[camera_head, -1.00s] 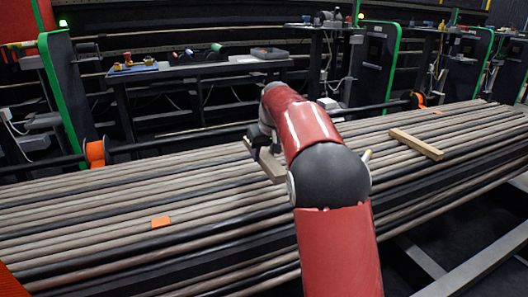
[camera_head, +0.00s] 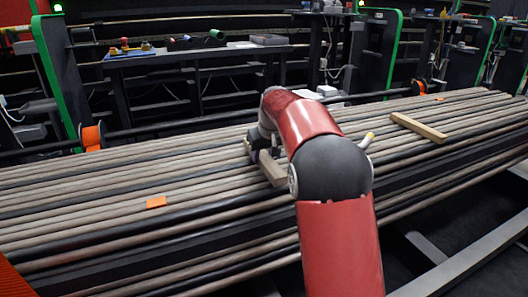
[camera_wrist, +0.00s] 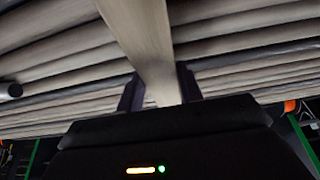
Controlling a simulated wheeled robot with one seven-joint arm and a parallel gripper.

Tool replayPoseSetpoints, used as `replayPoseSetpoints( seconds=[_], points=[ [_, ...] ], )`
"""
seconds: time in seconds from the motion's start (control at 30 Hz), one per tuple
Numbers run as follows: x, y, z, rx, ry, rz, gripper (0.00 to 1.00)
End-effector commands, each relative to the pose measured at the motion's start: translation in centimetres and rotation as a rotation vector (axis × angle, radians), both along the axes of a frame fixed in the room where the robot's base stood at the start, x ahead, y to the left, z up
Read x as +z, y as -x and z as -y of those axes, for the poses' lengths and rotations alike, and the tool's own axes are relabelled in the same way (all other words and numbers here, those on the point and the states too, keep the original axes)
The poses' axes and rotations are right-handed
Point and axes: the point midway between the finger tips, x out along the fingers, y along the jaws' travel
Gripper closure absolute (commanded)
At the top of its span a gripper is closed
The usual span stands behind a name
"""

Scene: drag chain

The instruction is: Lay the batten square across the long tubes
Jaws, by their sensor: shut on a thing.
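A wooden batten (camera_head: 270,168) is held in my gripper, partly hidden behind my red arm in the head view. In the wrist view the batten (camera_wrist: 142,35) runs between the two dark fingers of my gripper (camera_wrist: 160,92), which is shut on it. The long tubes (camera_head: 90,205), brown-grey and black, lie side by side in a wide bundle below. The held batten runs across the tubes; whether it touches them I cannot tell. A second batten (camera_head: 418,126) lies across the tubes to the right of my arm.
An orange tag (camera_head: 156,202) lies on the tubes at the left. Orange rollers (camera_head: 92,136) stand at the back edge. A dark bench (camera_head: 190,55) with small items and green-edged posts (camera_head: 55,80) stand behind. A grey rail (camera_head: 465,262) is at the front right.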

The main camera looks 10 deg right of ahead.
Motion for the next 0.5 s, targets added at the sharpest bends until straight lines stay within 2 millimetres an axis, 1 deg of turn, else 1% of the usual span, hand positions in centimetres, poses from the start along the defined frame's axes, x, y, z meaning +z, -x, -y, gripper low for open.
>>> replayPoseSetpoints(
  seconds=[0.03, 0.13, 0.43, 0.47, 0.5],
  points=[
    [-0.59, -0.01, 0.01, 0.000, 0.000, 0.001, 0.90],
    [-0.98, -0.02, 0.02, 0.000, 0.000, 0.002, 0.90],
    [-1.05, -0.03, 0.01, 0.000, 0.000, 0.002, 0.90],
    [-1.05, -0.03, 0.01, 0.000, 0.000, 0.002, 0.63],
    [-1.05, -0.02, 0.01, 0.000, 0.000, 0.001, 0.57]
  ],
)
